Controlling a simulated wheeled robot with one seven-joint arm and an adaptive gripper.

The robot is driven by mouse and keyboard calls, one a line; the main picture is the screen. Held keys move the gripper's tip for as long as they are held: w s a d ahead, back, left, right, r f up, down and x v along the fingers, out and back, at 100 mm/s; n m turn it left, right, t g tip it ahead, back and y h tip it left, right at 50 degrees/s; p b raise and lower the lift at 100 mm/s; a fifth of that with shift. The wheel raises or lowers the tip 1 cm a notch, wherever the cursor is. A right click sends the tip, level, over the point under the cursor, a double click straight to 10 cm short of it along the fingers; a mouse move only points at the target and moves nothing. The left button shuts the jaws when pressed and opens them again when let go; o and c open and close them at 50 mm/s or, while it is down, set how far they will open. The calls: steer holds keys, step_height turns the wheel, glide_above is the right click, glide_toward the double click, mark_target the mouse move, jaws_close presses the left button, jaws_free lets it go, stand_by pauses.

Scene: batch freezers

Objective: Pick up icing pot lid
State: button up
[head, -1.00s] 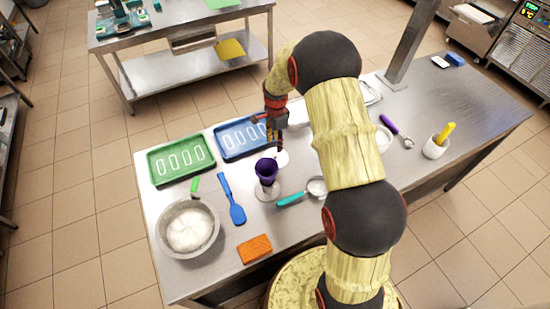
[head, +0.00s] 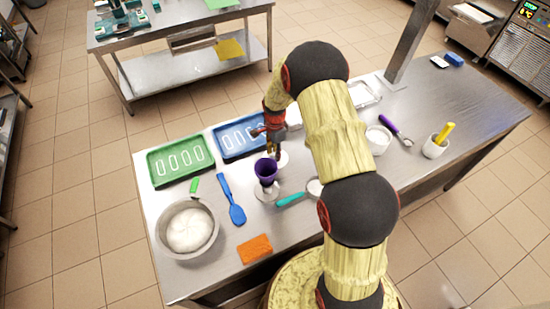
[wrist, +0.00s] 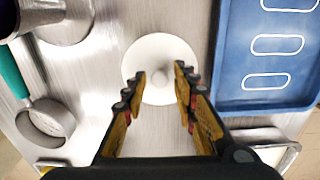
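The icing pot lid is a white round disc with a small central knob; it lies on the steel table in the wrist view (wrist: 160,48). In the head view it shows only partly, behind my gripper, as a white patch (head: 284,159). My gripper (wrist: 161,75) points down over the lid, open and empty, with one fingertip on each side of the knob in the picture. I cannot tell whether the fingertips touch the lid. My gripper also shows in the head view (head: 272,152), partly hidden by the purple cup.
A purple cup in a clear stand (head: 266,172) is close beside the lid. A blue tray (head: 232,148) and a green tray (head: 180,160) lie at the back left. A teal-handled strainer (head: 291,199), blue spatula (head: 230,190), metal bowl (head: 168,244) and orange block (head: 254,249) are nearer.

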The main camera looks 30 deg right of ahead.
steer(key=c, duration=0.5)
steer(key=shift+r, duration=0.1)
